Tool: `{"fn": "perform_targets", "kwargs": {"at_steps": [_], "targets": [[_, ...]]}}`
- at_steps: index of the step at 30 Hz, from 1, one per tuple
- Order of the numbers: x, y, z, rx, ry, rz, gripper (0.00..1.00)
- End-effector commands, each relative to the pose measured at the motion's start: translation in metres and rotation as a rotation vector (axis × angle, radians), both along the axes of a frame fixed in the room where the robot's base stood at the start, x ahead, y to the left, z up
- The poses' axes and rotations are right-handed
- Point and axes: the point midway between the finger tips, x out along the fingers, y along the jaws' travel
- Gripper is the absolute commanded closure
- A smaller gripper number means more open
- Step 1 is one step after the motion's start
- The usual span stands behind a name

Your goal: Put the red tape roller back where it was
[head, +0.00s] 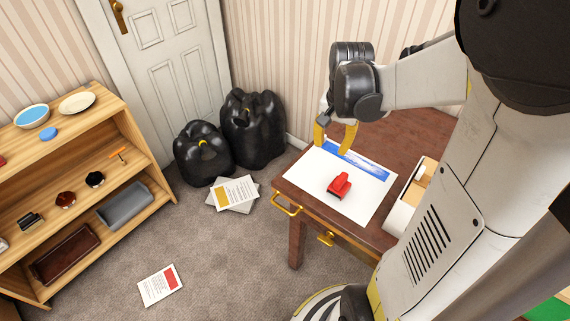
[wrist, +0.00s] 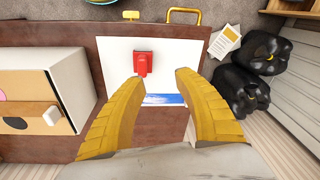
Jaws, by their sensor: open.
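The red tape roller (head: 340,186) lies on a white sheet with a blue picture band (head: 318,186) on the brown wooden table (head: 413,147). In the wrist view the red tape roller (wrist: 141,63) sits on the white sheet (wrist: 182,54), just ahead of the left fingertip. My gripper (head: 335,137) is above the table, over the blue-banded edge of the sheet. In the wrist view my gripper (wrist: 158,76) has its two yellow fingers spread apart with nothing between them.
A white box (head: 408,201) stands on the table's right side. A wooden shelf (head: 148,146) with dishes and small items stands at the left. Black bags (head: 252,130) stand by the door, papers (head: 234,193) lie on the carpet. The table has brass handles (head: 287,208).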

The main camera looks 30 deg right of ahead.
Motion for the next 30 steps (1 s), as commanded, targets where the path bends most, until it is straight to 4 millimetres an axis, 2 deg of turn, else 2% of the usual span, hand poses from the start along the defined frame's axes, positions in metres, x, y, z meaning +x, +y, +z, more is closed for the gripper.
{"fn": "perform_targets", "kwargs": {"at_steps": [1,6,9,12,15,18,30], "targets": [[-0.004,0.027,0.016,-0.025,-0.039,0.094,0.61],[-0.019,0.102,0.056,-0.124,-0.191,0.419,0.61],[-0.034,0.139,0.069,-0.180,-0.277,0.592,0.61],[-0.047,0.167,0.076,-0.227,-0.352,0.730,0.61],[-0.057,0.185,0.079,-0.262,-0.406,0.826,0.61],[-0.062,0.194,0.080,-0.282,-0.436,0.878,0.61],[-0.064,0.197,0.080,-0.290,-0.447,0.895,0.61]]}}
